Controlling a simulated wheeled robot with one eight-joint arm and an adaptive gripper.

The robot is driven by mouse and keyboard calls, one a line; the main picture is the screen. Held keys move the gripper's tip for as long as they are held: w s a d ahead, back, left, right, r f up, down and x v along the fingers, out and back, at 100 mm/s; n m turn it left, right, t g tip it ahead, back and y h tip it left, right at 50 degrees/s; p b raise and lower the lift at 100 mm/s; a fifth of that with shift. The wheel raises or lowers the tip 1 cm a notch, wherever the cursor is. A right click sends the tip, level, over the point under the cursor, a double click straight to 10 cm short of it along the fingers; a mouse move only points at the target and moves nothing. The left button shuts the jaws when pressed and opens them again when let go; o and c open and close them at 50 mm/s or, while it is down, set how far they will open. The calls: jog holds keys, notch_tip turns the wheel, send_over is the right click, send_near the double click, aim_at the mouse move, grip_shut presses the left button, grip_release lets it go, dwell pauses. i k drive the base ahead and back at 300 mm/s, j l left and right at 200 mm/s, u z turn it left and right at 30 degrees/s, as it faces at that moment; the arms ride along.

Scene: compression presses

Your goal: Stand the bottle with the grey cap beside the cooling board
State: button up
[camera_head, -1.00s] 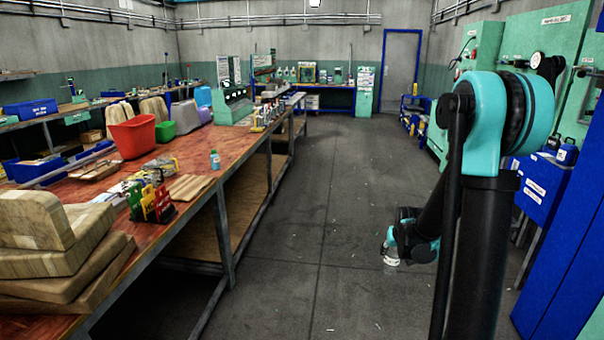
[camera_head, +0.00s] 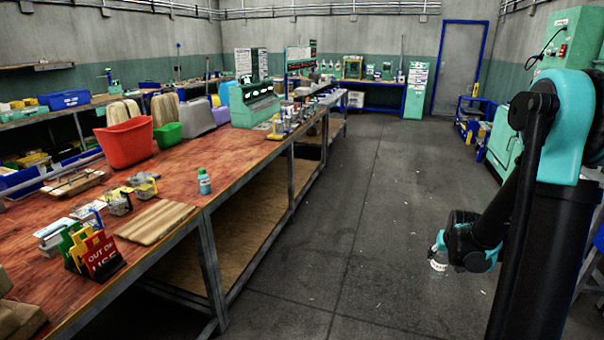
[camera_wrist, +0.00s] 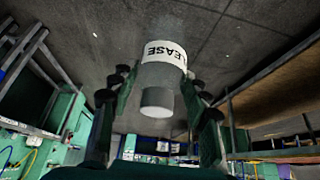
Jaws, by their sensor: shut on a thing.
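My gripper (camera_wrist: 157,82) is shut on a clear bottle with a grey cap (camera_wrist: 157,101); its white label (camera_wrist: 166,52) shows the letters "LEASE". The cap end faces the wrist camera. In the head view my gripper (camera_head: 462,245) hangs low over the floor at the right, with only a small pale part of the bottle (camera_head: 438,259) showing. A ribbed wooden board (camera_head: 155,222), which looks like the cooling board, lies near the front edge of the red-brown bench. My gripper is well away from it, across the aisle.
A red bin (camera_head: 125,137) is farther back. The aisle floor (camera_head: 345,230) is clear.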

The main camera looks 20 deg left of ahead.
aim_at(167, 185)
jog(key=i+u, duration=0.1)
jog(key=i, duration=0.7)
jog(key=i+l+u, duration=0.1)
jog(key=i, duration=0.7)
jog(key=i+u, duration=0.25)
jog(key=i, duration=0.2)
jog(key=i+u, duration=0.3)
jog(key=i, duration=0.15)
jog(key=i+l+u, duration=0.25)
jog(key=i, duration=0.2)
